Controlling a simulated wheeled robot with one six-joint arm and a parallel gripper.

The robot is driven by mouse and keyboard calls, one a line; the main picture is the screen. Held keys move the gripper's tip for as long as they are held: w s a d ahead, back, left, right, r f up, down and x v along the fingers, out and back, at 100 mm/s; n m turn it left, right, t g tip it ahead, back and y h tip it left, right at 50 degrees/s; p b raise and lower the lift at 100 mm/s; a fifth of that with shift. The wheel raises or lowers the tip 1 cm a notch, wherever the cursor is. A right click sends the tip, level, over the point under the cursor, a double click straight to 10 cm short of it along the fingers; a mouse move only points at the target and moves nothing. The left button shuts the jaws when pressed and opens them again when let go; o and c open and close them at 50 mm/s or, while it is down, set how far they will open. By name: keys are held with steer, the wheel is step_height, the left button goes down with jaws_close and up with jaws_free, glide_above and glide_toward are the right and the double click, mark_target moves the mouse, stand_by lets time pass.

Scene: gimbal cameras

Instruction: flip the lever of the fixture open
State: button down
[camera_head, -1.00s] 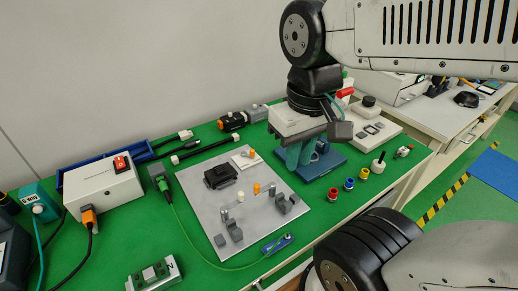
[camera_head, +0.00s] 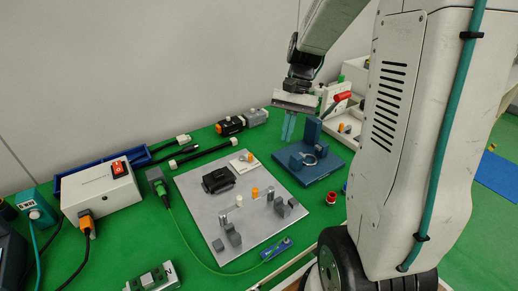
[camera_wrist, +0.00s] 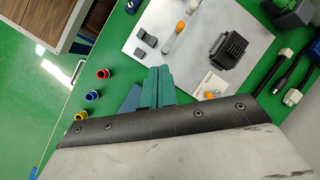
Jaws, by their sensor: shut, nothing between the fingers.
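The fixture (camera_head: 322,171) has a blue base plate, blue blocks and a ring-shaped part lying low at its front. Its lever has a red handle (camera_head: 342,97) and slants up to the right from the rear upright block. My gripper (camera_head: 288,127) has teal fingers, shut and empty, left of the red handle and above the fixture's rear left side. It touches neither as far as I can see. In the wrist view the teal fingers (camera_wrist: 157,86) are together, and a blue part of the fixture (camera_wrist: 131,99) shows beside them. The lever is not visible there.
A grey plate (camera_head: 205,219) with black, grey and orange parts lies left of the fixture. A red bushing (camera_head: 331,197) stands in front of it. A motor (camera_head: 230,126) is behind left. My arm hides much of the right side.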

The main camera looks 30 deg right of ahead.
steer(key=w+d+f+m+y, duration=0.1)
steer(key=w+d+f+m, duration=0.1)
steer(key=w+d+f, duration=0.1)
steer(key=w+d+f+m+t+y, duration=0.1)
steer(key=w+d+f+m, duration=0.1)
steer(key=w+d+f, duration=0.1)
steer(key=w+d+f+m+y, duration=0.2)
steer(key=w+d+f+m, duration=0.1)
steer(key=d+f, duration=0.2)
steer(key=shift+w+t, duration=0.3)
steer(key=shift+t, duration=0.1)
steer(key=shift+w+d+f+m, duration=0.3)
steer(key=shift+w+d+m, duration=0.15)
steer(key=shift+w, duration=0.3)
steer(key=w, duration=0.1)
steer(key=w+r+m+t, duration=0.1)
steer(key=w+m, duration=0.1)
steer(key=shift+w+d+r+y, duration=0.1)
steer(key=shift+d+r+y, duration=0.2)
steer(key=shift+d, duration=0.05)
glide_toward(253, 159)
steer(key=f, duration=0.4)
steer(key=shift+d, duration=0.2)
steer(key=a, duration=0.3)
steer(key=shift+w+a+f, duration=0.2)
steer(key=shift+a, duration=0.45)
